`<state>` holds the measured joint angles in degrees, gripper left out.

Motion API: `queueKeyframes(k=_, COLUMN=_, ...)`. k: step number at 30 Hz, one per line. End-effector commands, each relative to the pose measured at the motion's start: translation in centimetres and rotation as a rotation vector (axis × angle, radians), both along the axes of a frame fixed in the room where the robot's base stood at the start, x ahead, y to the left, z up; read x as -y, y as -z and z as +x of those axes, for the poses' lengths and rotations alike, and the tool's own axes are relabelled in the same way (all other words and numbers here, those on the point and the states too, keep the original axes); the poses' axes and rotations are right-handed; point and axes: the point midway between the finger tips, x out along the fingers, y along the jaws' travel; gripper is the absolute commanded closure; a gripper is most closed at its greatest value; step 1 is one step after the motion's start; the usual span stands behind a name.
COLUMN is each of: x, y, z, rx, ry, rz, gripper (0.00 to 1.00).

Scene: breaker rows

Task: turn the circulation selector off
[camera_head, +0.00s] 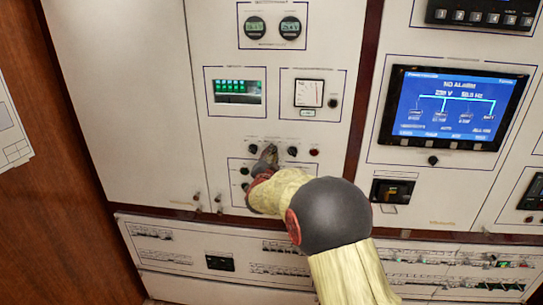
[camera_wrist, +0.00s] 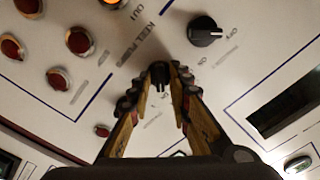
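My gripper (camera_wrist: 158,90) is in front of the panel, its two fingers apart in the wrist view. A black rotary knob (camera_wrist: 159,74) shows between the fingertips, with small gaps on both sides; I cannot tell whether either finger touches it. A second black knob (camera_wrist: 205,31) with a white pointer mark sits above and to the right, with on/off lettering near it. I cannot read which knob is named circulation. In the head view my gripper (camera_head: 267,160) reaches the small control panel, and my arm covers part of it.
Several red buttons (camera_wrist: 79,41) and a lit amber lamp (camera_wrist: 112,2) lie left of my gripper. A dark rectangular opening (camera_wrist: 285,105) is at the right. The head view shows an analog meter (camera_head: 309,93), a blue screen (camera_head: 449,107) and a lower breaker row (camera_head: 160,234).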

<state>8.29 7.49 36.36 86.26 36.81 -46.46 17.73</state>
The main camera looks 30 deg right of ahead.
Motion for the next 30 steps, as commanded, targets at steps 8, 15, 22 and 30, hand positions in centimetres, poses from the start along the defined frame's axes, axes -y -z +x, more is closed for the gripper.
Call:
queueKeyframes(k=8, x=0.00, y=0.01, z=-0.01, rx=0.000, ry=0.000, rz=0.000, gripper=0.98)
queueKeyframes(k=15, x=-0.01, y=0.02, z=-0.02, rx=0.000, ry=0.000, rz=0.000, gripper=1.00)
queueKeyframes(k=22, x=0.00, y=0.03, z=-0.02, rx=-0.003, ry=0.000, rz=-0.005, gripper=1.00)
queueKeyframes(k=30, x=-0.01, y=-0.02, z=-0.02, rx=-0.053, ry=0.000, rz=-0.078, gripper=1.00)
